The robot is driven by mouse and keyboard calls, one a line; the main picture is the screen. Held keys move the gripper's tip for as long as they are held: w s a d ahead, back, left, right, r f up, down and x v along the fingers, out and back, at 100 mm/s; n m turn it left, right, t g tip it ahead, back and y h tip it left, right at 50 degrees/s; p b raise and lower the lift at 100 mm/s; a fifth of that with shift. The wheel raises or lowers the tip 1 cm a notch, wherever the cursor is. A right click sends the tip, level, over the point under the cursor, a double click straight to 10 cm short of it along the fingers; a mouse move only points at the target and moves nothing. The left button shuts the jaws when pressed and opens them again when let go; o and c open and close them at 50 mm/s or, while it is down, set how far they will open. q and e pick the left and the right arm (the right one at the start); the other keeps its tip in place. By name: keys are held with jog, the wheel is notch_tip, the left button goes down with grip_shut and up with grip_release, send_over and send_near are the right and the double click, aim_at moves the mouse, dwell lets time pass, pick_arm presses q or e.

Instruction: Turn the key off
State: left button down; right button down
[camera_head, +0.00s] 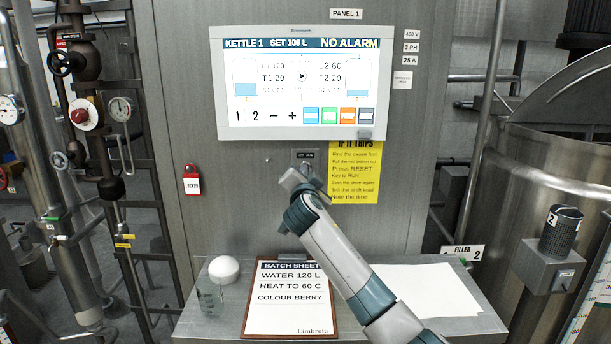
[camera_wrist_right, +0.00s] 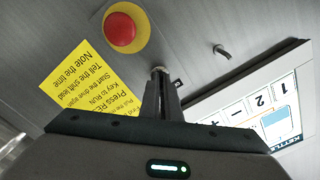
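The key switch (camera_wrist_right: 158,71) shows at the tips of my right fingers in the wrist view, on the grey panel front. In the head view it is hidden behind my right gripper (camera_head: 308,174), just below a small dark label plate (camera_head: 305,155). My right gripper, also in the wrist view (camera_wrist_right: 160,82), has its two fingers close together, seemingly closed around the key. The fingers cover most of the key, so its turned position cannot be read. My left gripper is not in view.
A red button on a yellow ring (camera_wrist_right: 121,29) sits near the key. A yellow notice (camera_head: 355,172) is beside my gripper, and the screen (camera_head: 300,82) is above. A ledge below holds a batch sheet (camera_head: 290,300), a white dome (camera_head: 224,269), a clear beaker (camera_head: 210,298) and paper (camera_head: 425,290).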

jog(key=n+b, duration=0.4)
jog(key=n, duration=1.3)
jog(key=shift+n, duration=0.3)
dwell(0.3)
jog(key=c, duration=2)
grip_release()
jog(key=shift+s, duration=0.15)
